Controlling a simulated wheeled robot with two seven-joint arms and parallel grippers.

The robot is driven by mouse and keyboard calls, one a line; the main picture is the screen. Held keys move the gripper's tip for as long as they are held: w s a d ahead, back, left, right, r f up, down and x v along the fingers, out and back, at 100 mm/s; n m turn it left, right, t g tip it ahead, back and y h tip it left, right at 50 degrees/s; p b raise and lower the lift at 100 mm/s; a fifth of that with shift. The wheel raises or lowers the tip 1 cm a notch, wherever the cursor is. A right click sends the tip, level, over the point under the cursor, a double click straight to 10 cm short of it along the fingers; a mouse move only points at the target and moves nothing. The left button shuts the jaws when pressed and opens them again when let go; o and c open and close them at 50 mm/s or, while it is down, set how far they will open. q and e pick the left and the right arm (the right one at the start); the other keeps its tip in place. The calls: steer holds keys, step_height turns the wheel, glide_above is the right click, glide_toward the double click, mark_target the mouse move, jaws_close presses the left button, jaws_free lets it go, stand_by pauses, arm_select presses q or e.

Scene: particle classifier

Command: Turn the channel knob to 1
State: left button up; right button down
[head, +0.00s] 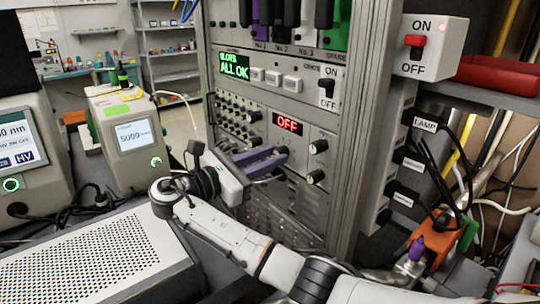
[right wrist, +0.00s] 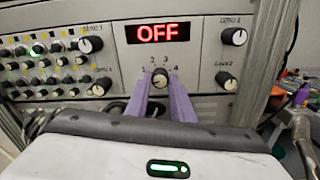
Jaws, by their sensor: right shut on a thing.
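The channel knob (right wrist: 160,77) is a small round silver knob below the red OFF display (right wrist: 164,32), ringed by the numbers 1, 2, 3 and 4. My right gripper (right wrist: 161,92) is shut on it, with a purple finger on each side. Which number the knob points at is too small to tell. In the head view, my right gripper (head: 278,160) reaches the panel from the left, below the OFF display (head: 289,123), and its fingers hide the knob. My left gripper is not in view.
Other black knobs (head: 317,147) sit right of the display, and a bank of small knobs (head: 238,115) sits left of it. A green ALL OK screen (head: 235,68) is above. A perforated metal box (head: 95,255) lies in front at left.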

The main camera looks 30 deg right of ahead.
steer(key=shift+m, duration=3.6)
steer(key=c, duration=1.5)
jaws_free()
steer(key=shift+c, duration=0.2)
steer(key=a+b, duration=0.1)
steer(key=a, duration=0.9)
steer(key=shift+s+a, duration=0.15)
steer(key=shift+s, duration=0.3)
